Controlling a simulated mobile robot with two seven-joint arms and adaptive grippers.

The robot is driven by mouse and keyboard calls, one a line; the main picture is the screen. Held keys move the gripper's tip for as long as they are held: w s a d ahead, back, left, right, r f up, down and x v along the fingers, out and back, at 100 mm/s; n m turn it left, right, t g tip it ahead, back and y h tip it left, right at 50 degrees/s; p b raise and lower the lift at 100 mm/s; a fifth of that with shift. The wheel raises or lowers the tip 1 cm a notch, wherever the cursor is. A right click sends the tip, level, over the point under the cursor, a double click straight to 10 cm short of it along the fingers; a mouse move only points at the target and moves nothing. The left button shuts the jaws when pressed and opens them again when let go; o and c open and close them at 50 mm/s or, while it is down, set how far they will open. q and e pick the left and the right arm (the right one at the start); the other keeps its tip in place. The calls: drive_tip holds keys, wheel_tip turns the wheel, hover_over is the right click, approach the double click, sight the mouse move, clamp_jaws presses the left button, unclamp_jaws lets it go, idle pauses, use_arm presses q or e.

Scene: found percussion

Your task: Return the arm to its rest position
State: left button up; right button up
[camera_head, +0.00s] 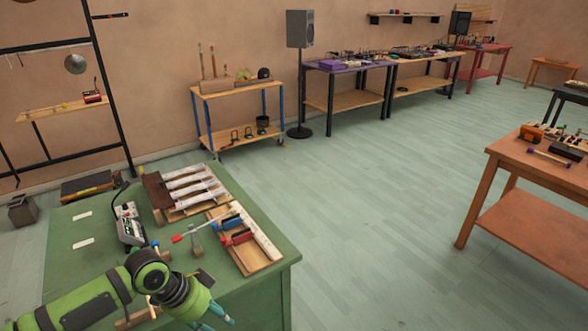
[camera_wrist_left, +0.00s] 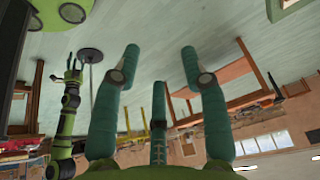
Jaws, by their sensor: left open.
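My left arm (camera_head: 115,292) is green and black and reaches in at the lower left in the head view. Its gripper (camera_head: 217,319) is at the bottom edge, beside the green table's front side, with teal fingertips apart. In the left wrist view the teal fingers of this gripper (camera_wrist_left: 160,62) are spread, with only floor and distant furniture between them. Another green and black arm, which looks like my right one, shows small at the left of that view, its gripper (camera_wrist_left: 74,68) with fingers apart. My right arm does not show in the head view.
The green table (camera_head: 270,262) holds a bar instrument (camera_head: 190,187), a wooden tray (camera_head: 262,262) with clamps, and a grey device (camera_head: 130,225). An orange table (camera_head: 510,215) stands at right. A trolley (camera_head: 240,90) and further tables stand behind. The middle floor is clear.

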use_arm(q)
drive_tip(key=w+a+f+n+t, duration=0.1)
drive_tip(key=w+a+f+n, duration=0.15)
drive_tip(key=f, duration=0.55)
drive_tip(key=w+a+f+n+t, duration=0.1)
drive_tip(key=w+f+n, duration=0.2)
drive_tip(key=f, duration=0.4)
drive_tip(key=s+a+f+n+t+y, duration=0.1)
drive_tip(key=s+a+f+n+y, duration=0.15)
drive_tip(key=s+f, duration=0.55)
drive_tip(key=s+a+f+n+g+y, duration=0.1)
drive_tip(key=s+a+f+n, duration=0.15)
drive_tip(key=s+f, duration=1.1)
drive_tip(key=s+d+f+n+g, duration=0.1)
drive_tip(key=s+f, duration=0.2)
drive_tip(key=s, duration=0.8)
drive_tip(key=s+d+f+g+b, duration=0.1)
drive_tip(key=s+d+f, duration=0.1)
drive_tip(key=s, duration=0.9)
drive_tip(key=shift+s+f+n+g+y, duration=0.35)
drive_tip(key=shift+s+f+g+y, duration=0.1)
drive_tip(key=shift+f, duration=0.35)
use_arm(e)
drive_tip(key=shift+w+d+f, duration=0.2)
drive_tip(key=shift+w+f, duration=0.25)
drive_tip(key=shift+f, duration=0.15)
use_arm(q)
drive_tip(key=shift+d, duration=0.1)
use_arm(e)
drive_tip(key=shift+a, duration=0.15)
